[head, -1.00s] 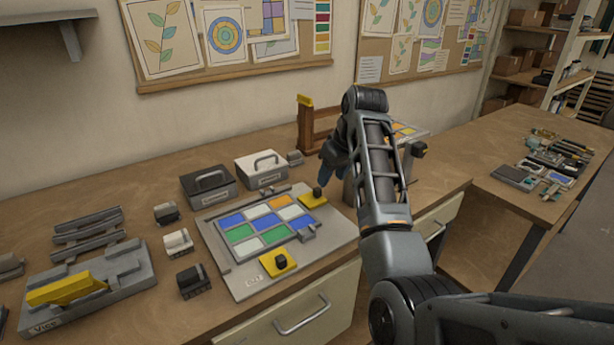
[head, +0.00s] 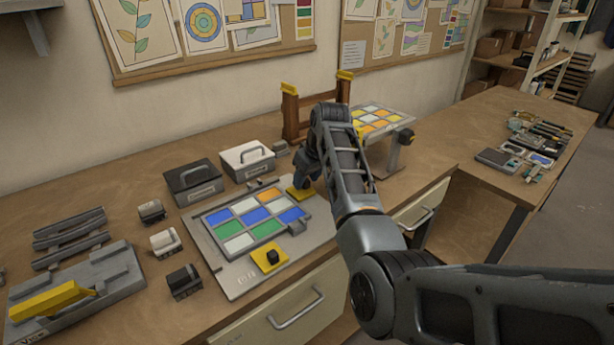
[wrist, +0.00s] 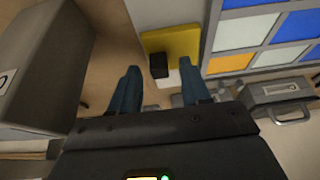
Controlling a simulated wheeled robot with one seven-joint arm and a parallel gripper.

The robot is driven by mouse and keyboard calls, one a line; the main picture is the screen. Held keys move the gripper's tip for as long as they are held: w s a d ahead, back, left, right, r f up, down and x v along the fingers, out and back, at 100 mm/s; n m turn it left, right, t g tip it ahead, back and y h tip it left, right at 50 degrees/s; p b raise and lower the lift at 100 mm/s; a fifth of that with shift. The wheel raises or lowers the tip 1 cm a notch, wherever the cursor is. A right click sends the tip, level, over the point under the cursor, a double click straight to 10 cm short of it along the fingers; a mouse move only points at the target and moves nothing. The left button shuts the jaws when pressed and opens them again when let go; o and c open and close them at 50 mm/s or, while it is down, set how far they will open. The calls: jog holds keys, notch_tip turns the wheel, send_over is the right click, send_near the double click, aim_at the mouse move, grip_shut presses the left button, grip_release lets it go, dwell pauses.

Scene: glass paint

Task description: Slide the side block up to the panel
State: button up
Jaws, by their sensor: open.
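The panel of coloured glass tiles (head: 230,229) lies on a grey board (head: 235,283) on the bench. A yellow block with a black knob (head: 297,195) sits at the panel's right end. In the wrist view this yellow block (wrist: 187,42) is beside the panel (wrist: 250,35), with a narrow strip between them. My gripper (wrist: 160,88) is open, its blue fingertips either side of the knob's line and just short of it. In the head view my gripper (head: 306,172) is over this block and hides its knob. A second yellow block (head: 266,262) sits at the panel's front edge.
A black case (head: 193,186) and a white case (head: 247,160) stand behind the board. Small blocks (head: 165,243) and a vice (head: 85,295) are on the left. A stand with a tilted tile panel (head: 375,122) is to the right of my arm.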

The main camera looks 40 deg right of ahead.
grip_shut()
dwell(0.4)
